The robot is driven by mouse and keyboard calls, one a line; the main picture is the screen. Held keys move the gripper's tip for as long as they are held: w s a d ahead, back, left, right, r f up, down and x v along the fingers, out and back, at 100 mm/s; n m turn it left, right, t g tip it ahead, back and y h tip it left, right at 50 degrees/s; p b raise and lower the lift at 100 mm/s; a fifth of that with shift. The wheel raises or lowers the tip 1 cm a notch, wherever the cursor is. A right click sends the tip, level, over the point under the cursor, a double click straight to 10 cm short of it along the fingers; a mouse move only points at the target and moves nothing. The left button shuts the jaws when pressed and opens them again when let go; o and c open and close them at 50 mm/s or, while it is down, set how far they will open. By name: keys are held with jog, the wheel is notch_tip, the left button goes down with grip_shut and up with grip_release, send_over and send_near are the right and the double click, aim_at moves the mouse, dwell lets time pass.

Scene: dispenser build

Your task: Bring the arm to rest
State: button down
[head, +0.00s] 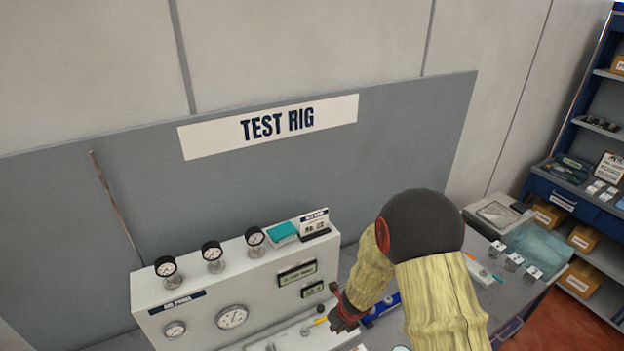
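My arm reaches in from the bottom right in the head view, bent at a dark joint, with yellowish covered links. My gripper (343,318) is at its lower left end, dark and small, low in front of the test rig's white cabinet (205,292). A thin yellow item (321,321) shows right beside the fingers. I cannot tell whether the gripper touches it or holds it, or whether the fingers are open.
Gauges (212,252) stand on the cabinet, with a teal item (283,232) beside them. Several small white-topped items (514,262) and a clear tray (535,243) lie on the bench right of my arm. A blue shelf unit (570,190) stands at far right.

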jog(key=s+d+r+m+g+h+b, duration=0.1)
jog(key=s+d+r+m+h+b, duration=0.2)
jog(key=d+m, duration=0.65)
jog(key=s+d+r+m+h+b, duration=0.2)
jog(key=s+d+r+m, duration=0.2)
jog(key=m, duration=1.1)
jog(key=s+a+r+m+t+y+b, duration=0.1)
jog(key=s+a+r+m+b, duration=0.1)
jog(key=s+m+b, duration=0.6)
jog(key=s+a+r+m+t+y+b, duration=0.1)
jog(key=s+m+b, duration=0.7)
jog(key=b, duration=0.9)
jog(key=s+a+t+y, duration=0.1)
jog(key=s+a, duration=0.1)
jog(key=shift+s+a+r+m+t+y, duration=0.3)
jog(key=shift+s+a+r+m, duration=0.05)
jog(key=shift+s+a, duration=0.05)
